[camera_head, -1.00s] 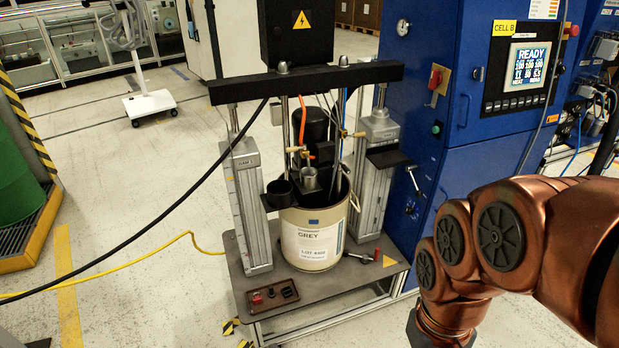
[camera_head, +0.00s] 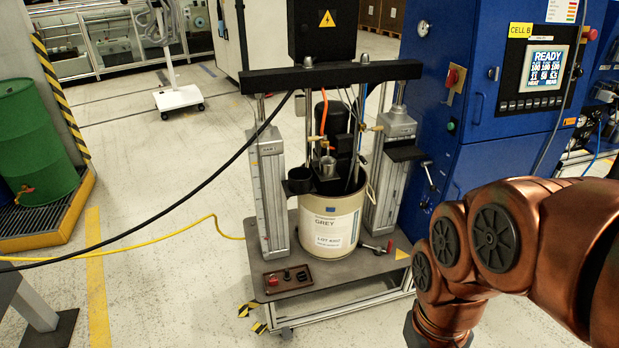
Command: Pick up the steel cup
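The steel cup (camera_head: 328,166) is a small shiny metal cup. It stands upright at the top front of the drum pump, just above the rim of the cream pail (camera_head: 331,224) labelled GREY. A dark cup-like holder (camera_head: 300,180) sits just left of it, lower down. My copper-coloured arm fills the lower right of the view, well to the right of the pump. My gripper is outside the picture, so its state does not show.
The pump's two grey columns (camera_head: 270,190) and black crossbeam (camera_head: 330,75) frame the cup. A black cable (camera_head: 190,200) hangs across the left. A blue cabinet (camera_head: 480,110) stands close on the right. A control box (camera_head: 287,279) lies on the front of the pump's platform. Floor in front is clear.

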